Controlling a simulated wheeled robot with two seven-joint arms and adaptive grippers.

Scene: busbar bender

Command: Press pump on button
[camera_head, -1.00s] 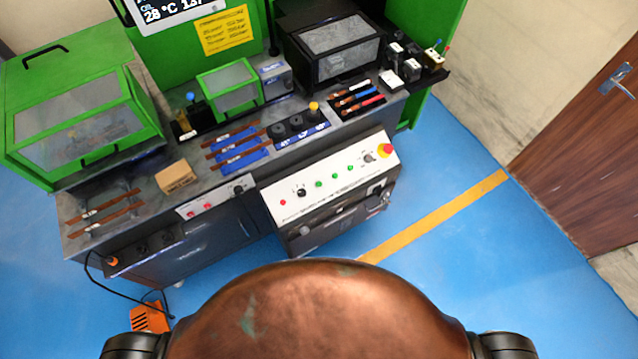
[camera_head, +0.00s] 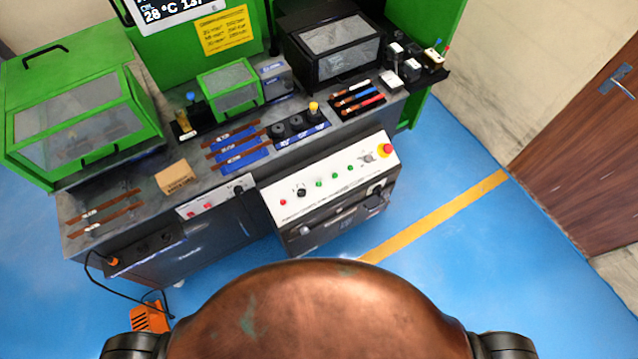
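A white control panel (camera_head: 327,181) tops the dark unit at the front right of the bench. It carries a red light or button (camera_head: 283,202) at its left end, a black knob (camera_head: 301,193), several green buttons (camera_head: 334,175) in a row, and a red emergency stop on yellow (camera_head: 385,150) at its right end. The labels are too small to read, so I cannot tell which one is the pump button. A smaller panel (camera_head: 214,202) to the left has red switches and a knob. Neither gripper is in view; only my own body shows at the bottom.
The dark bench (camera_head: 150,200) holds green guarded boxes (camera_head: 85,110), a black box with a window (camera_head: 333,45), a cardboard box (camera_head: 175,177) and copper bars on blue holders. An orange pedal (camera_head: 150,317) with a cable lies on the blue floor. Floor is free right of the bench, towards the door (camera_head: 580,160).

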